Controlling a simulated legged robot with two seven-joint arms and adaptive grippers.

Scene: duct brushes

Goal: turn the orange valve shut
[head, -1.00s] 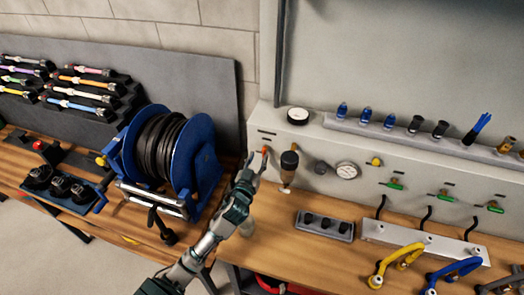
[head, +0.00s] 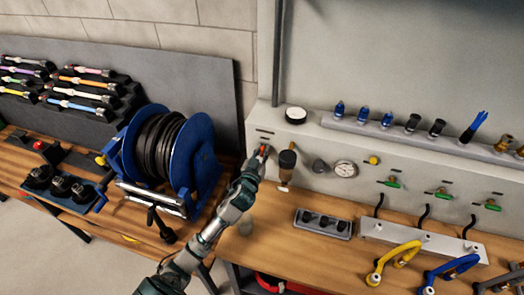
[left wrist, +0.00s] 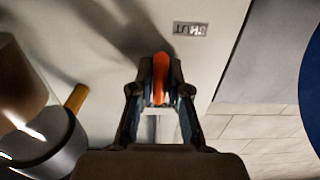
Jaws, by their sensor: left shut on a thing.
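The orange valve (head: 263,150) is on the front of the light grey panel, at its left end. In the left wrist view its orange handle (left wrist: 161,77) shows between my fingertips. My left gripper (head: 261,155) is shut on the handle; it fills the middle of the left wrist view (left wrist: 160,95). A small label (left wrist: 190,29) that seems to read "SHUT", upside down, is on the panel close to the handle. The valve's body behind the handle is mostly hidden by my fingers. My right gripper is not in view.
A brown-topped filter (head: 287,160) stands close to the right of the valve, with a gauge (head: 345,168) further right. A blue hose reel (head: 170,150) stands left of my arm. Green-handled valves (head: 391,182) line the panel at right.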

